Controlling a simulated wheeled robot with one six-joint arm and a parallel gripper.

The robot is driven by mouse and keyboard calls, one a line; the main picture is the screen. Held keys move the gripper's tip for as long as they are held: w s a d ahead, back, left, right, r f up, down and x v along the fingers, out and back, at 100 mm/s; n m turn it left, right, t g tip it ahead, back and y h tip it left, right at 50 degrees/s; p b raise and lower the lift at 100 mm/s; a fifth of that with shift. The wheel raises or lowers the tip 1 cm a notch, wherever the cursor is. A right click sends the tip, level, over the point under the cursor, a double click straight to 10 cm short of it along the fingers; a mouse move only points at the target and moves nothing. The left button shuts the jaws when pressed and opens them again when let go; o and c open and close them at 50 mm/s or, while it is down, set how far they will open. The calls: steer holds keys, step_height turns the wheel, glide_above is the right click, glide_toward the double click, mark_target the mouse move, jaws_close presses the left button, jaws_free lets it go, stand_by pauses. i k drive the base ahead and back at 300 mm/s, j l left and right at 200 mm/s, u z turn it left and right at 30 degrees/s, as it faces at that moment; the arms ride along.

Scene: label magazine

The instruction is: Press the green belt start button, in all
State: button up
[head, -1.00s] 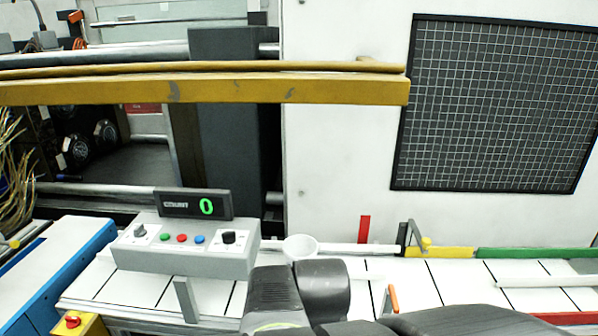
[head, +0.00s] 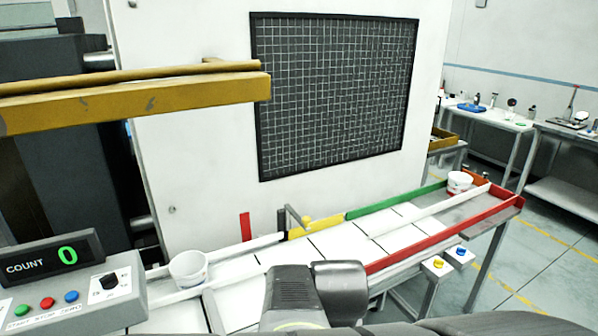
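The green button (head: 22,310) is the leftmost of three small round buttons on the sloped face of a grey control box (head: 125,295), at the lower left of the head view. A red button (head: 47,303) and a blue button (head: 71,297) sit to its right, then a black knob (head: 108,281). The count display (head: 50,257) on the box shows a green 0. Dark links of my arm fill the bottom middle, right of the box. My gripper does not show.
A white cup (head: 188,268) stands on the belt just right of the box. Another white cup (head: 459,182) is at the far right end, between green (head: 395,200) and red (head: 440,240) rails. A yellow bar (head: 140,98) crosses the upper left. Open floor lies at right.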

mark_target(22, 309)
steer(key=u, duration=1.9)
